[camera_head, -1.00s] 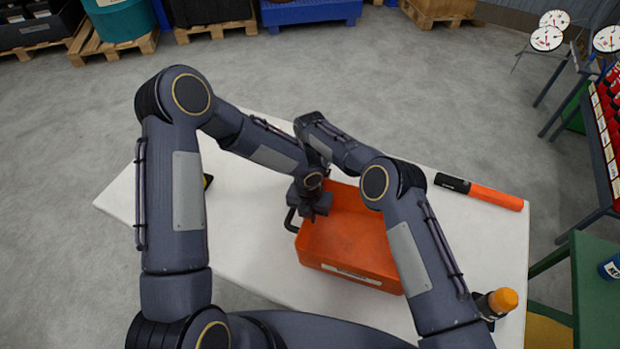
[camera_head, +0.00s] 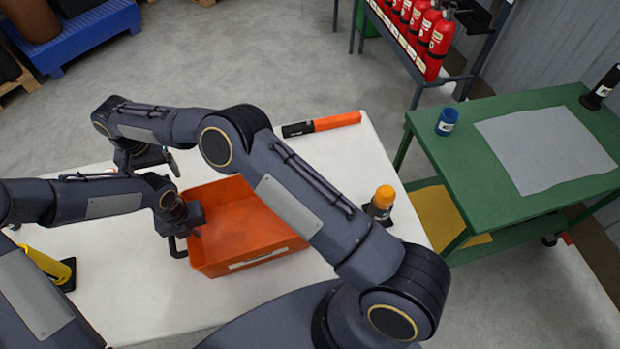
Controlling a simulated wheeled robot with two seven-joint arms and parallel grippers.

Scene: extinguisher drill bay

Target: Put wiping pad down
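I cannot make out a wiping pad in this view. My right gripper (camera_head: 147,157) points down over the far left part of the white table (camera_head: 305,160), behind the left forearm. Its fingertips are partly hidden, and nothing held shows clearly.
An orange-and-black tube (camera_head: 325,124) lies at the table's far edge. A green cart (camera_head: 480,180) carries a grey sheet (camera_head: 545,148), blue cup (camera_head: 446,122) and black bottle (camera_head: 602,86).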

